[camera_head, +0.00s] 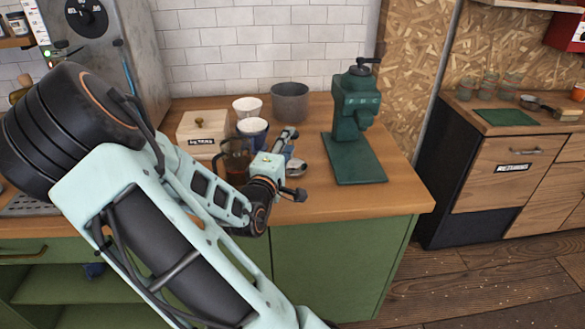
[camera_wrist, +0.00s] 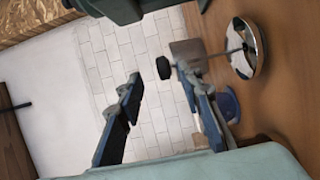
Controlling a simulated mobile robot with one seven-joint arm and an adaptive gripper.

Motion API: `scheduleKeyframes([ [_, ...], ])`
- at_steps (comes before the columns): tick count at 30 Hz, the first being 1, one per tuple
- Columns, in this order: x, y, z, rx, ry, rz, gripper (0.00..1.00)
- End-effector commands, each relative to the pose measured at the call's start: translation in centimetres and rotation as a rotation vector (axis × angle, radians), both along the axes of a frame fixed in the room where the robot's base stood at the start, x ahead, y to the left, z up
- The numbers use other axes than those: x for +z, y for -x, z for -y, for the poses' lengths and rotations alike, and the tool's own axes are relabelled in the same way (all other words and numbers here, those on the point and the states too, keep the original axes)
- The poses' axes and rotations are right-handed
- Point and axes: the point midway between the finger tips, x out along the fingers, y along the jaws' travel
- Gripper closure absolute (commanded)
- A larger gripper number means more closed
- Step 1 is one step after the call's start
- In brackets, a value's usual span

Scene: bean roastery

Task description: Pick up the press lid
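The press lid (camera_wrist: 247,62) is a shiny round metal disc with a thin rod and a black knob (camera_wrist: 163,68), in the wrist view at upper right. In the head view its disc (camera_head: 298,169) lies on the counter just right of my gripper, partly hidden by it. My gripper (camera_head: 287,138) is low over the counter. In the wrist view my gripper (camera_wrist: 158,80) is open and empty, its two fingers wide apart. The knob appears between the fingertips, closer to the right finger; I cannot tell whether they touch.
The glass press (camera_head: 236,163) with dark liquid stands left of my gripper. A blue-rimmed cup (camera_head: 253,129), a white cup (camera_head: 247,106) and a grey pot (camera_head: 290,102) stand behind. A green grinder (camera_head: 352,110) stands right. The counter's front right is clear.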

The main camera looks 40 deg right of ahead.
Motion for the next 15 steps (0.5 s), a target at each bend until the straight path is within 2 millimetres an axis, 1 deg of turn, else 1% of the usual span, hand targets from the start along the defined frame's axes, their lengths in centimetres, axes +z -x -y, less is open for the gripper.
scheduleKeyframes([
  [4,-0.3,-0.7,1.0,-0.001,0.001,-0.001,0.67],
  [10,-0.6,-2.4,3.3,-0.002,0.001,0.001,0.67],
  [15,-0.6,-3.1,4.2,0.001,0.0,-0.001,0.67],
])
